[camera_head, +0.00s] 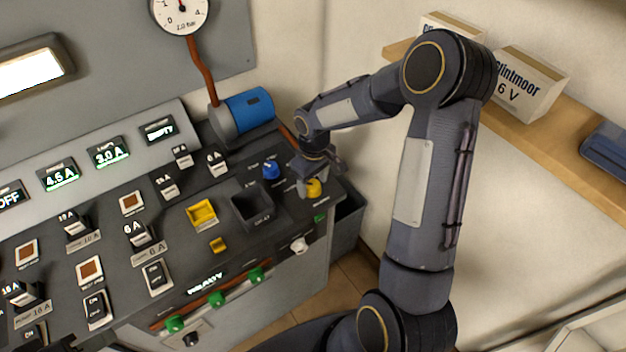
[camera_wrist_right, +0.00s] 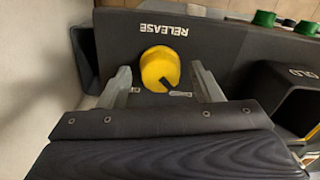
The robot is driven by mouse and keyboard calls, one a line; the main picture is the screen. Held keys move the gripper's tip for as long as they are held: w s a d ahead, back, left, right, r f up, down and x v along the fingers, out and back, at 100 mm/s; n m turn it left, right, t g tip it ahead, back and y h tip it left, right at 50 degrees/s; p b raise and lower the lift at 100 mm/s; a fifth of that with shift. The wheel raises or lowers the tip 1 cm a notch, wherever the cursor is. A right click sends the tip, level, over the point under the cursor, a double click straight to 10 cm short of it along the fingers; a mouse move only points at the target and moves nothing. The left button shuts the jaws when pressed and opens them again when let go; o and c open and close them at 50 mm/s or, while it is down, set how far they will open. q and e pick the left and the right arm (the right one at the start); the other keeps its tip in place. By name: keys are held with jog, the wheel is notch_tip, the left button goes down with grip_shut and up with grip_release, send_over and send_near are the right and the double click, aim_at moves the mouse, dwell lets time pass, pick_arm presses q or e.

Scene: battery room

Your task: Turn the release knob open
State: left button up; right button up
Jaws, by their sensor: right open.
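The release knob (camera_wrist_right: 160,68) is yellow and round with a dark pointer mark, beside the word RELEASE on the dark panel in the right wrist view. In the head view the knob (camera_head: 314,188) sits near the right end of the console, partly under my right gripper (camera_head: 318,172). In the right wrist view the right gripper (camera_wrist_right: 164,86) is open, with one finger on each side of the knob. A gap shows between each finger and the knob. My left gripper is in neither view.
A blue knob (camera_head: 271,170) and a dark square bin (camera_head: 252,206) are left of the release knob. A white knob (camera_head: 299,245) is on the console's front. A grey container (camera_head: 347,222) stands at its right end. A shelf (camera_head: 560,105) with boxes runs along the wall.

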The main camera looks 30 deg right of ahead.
jog(key=shift+c, duration=0.3)
jog(key=c, duration=0.9)
jog(key=shift+c, duration=0.2)
